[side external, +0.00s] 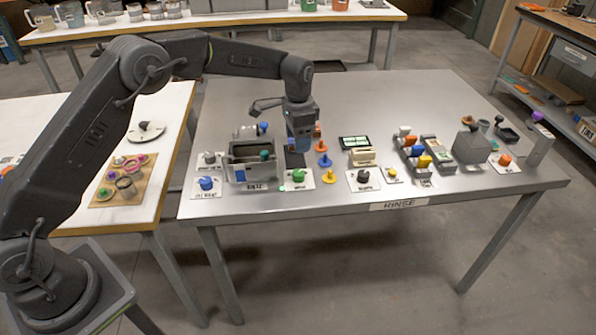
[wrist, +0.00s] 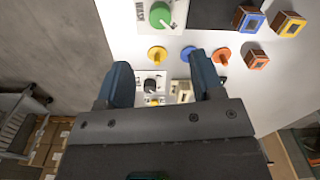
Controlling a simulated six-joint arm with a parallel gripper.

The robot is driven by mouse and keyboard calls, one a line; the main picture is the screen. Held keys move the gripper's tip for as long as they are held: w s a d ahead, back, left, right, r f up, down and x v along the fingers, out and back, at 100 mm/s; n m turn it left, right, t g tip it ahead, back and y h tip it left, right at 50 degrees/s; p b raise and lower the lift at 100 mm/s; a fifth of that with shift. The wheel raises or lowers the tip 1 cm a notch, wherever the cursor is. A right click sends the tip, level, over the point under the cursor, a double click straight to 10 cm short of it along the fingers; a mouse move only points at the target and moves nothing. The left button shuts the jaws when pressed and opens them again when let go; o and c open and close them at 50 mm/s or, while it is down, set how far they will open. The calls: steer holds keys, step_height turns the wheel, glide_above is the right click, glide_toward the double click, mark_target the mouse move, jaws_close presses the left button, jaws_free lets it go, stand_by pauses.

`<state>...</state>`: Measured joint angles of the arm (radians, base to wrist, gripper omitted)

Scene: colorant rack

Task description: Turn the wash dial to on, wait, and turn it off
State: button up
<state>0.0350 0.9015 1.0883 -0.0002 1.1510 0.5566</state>
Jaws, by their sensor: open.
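A green dial (side external: 298,175) sits on a white plate near the table's front edge; its small label looks like WASH but is hard to read. The green dial also shows at the top of the wrist view (wrist: 160,14), with a thin pale pointer toward the lower right. My gripper (side external: 300,147) hangs fingers-down above the table, near and behind the green dial in the side view. In the wrist view my gripper (wrist: 163,78) is open and empty, with blue fingers apart. The green dial lies beyond the fingertips, untouched.
A black dial (side external: 363,177) stands right of the green one, and a blue dial (side external: 206,183) left. A grey rinse box (side external: 237,172) stands between the blue and green dials. Yellow, blue and orange pegs (side external: 321,146) stand close by. The table's back right (side external: 420,95) is clear.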

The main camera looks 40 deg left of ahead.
mark_target(298, 173)
step_height(298, 173, down, 12)
steer(key=shift+r, duration=0.2)
steer(key=c, duration=0.9)
